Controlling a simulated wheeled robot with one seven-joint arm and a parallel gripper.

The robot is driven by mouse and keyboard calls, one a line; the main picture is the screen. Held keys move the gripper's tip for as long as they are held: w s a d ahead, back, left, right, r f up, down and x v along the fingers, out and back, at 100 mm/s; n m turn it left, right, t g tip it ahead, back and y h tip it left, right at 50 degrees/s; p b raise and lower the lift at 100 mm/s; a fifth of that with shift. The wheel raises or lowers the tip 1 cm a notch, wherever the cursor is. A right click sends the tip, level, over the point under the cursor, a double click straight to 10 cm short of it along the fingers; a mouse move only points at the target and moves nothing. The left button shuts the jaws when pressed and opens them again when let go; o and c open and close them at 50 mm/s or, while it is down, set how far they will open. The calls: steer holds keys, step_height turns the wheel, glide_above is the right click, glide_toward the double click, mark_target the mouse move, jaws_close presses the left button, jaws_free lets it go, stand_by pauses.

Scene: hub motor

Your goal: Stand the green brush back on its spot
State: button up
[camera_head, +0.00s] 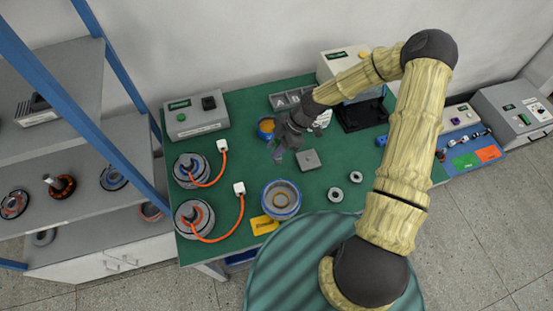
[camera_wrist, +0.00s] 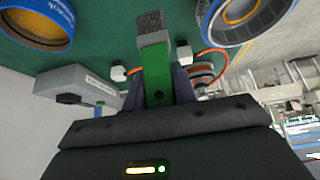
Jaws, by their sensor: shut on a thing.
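The green brush (camera_wrist: 157,80) shows in the wrist view, with a flat green handle, a grey ferrule and dark bristles pointing away from my palm. My gripper (camera_wrist: 158,92) is shut on its handle, one finger on each side. In the head view my gripper (camera_head: 282,148) is over the green bench mat (camera_head: 240,115), just in front of a small blue pot with an orange inside (camera_head: 267,128). The brush is too small to make out clearly there. I cannot tell which place on the mat is the brush's spot.
A grey square block (camera_head: 308,160) lies right of my gripper. A blue-rimmed bowl (camera_head: 281,200) stands nearer the front, beside a yellow label (camera_head: 263,225). Two motor hubs (camera_head: 193,218) with orange cables are at left. Two grey rings (camera_head: 335,194) lie at right.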

step_height(320, 180, down, 2)
steer(key=shift+w+f, duration=0.1)
steer(key=shift+f, duration=0.05)
steer(key=shift+a+f, duration=0.15)
steer(key=shift+s, duration=0.2)
step_height(320, 180, down, 4)
steer(key=shift+w+r+p, duration=0.1)
steer(key=shift+r+p, duration=0.1)
steer(key=shift+p, duration=0.8)
steer(key=shift+f, duration=0.25)
